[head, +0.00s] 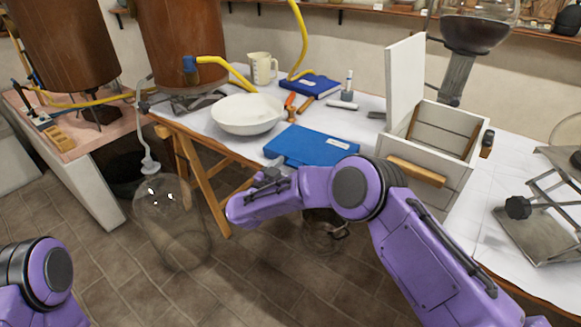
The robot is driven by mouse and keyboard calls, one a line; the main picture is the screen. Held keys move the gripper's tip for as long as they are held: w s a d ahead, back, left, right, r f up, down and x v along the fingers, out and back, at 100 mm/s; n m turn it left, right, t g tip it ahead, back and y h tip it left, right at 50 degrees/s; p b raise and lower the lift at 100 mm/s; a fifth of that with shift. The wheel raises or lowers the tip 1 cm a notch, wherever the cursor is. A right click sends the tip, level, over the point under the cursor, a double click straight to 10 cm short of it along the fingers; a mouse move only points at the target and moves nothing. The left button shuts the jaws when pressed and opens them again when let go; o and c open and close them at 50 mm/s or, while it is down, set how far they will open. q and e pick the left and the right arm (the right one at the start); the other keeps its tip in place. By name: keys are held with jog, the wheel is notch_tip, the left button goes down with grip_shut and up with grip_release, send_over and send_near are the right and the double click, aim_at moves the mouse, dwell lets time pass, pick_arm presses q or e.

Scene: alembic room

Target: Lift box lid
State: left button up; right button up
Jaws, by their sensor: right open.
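A white wooden box (426,172) stands on the right part of the table. Its lid (405,80) is raised upright at the left side, so the open inside shows. A wooden strip (416,171) runs along its front. My right gripper (267,177) is in front of the table, left of the box and apart from it, near the front edge of a closed blue case (311,147). The gripper is open, and its fingers are small and partly hidden by my purple arm. My left arm shows only at the lower left; its gripper is out of view.
A white bowl (247,114), a blue book (309,87) and a jug (262,68) stand behind the case. A metal lab jack (548,217) is at the right, and a stand with a dark-filled flask (475,32) behind the box. A large glass vessel (172,222) is on the floor.

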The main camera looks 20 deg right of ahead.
jog(key=shift+w+d, duration=0.25)
jog(key=shift+d, duration=0.05)
jog(key=shift+c, duration=0.3)
